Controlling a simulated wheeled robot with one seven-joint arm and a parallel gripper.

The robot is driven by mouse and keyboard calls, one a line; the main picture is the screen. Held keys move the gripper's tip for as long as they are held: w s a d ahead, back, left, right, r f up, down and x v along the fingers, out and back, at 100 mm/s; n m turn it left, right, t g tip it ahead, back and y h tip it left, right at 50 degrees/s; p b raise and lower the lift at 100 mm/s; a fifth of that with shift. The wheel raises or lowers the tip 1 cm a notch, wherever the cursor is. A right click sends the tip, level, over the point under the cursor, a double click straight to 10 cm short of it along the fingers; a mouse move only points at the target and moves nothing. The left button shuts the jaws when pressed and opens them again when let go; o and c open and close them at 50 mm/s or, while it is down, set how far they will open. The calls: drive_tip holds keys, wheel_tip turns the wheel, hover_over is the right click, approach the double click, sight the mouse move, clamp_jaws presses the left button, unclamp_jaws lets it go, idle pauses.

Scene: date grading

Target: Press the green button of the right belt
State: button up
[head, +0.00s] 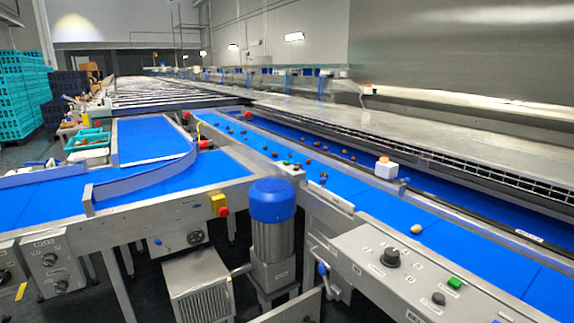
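The right belt (436,230) is a long blue conveyor running from the lower right towards the back. A grey control panel (350,243) is at its near side, in the lower right of the head view. My gripper is not in view.
Several brown dates (308,161) lie on the right belt, and a paler one (417,229) lies nearer. A white box with an orange top (386,170) stands at the belt's far side. A blue-capped motor (272,230) stands between the belts. Teal crates (22,95) are stacked far left.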

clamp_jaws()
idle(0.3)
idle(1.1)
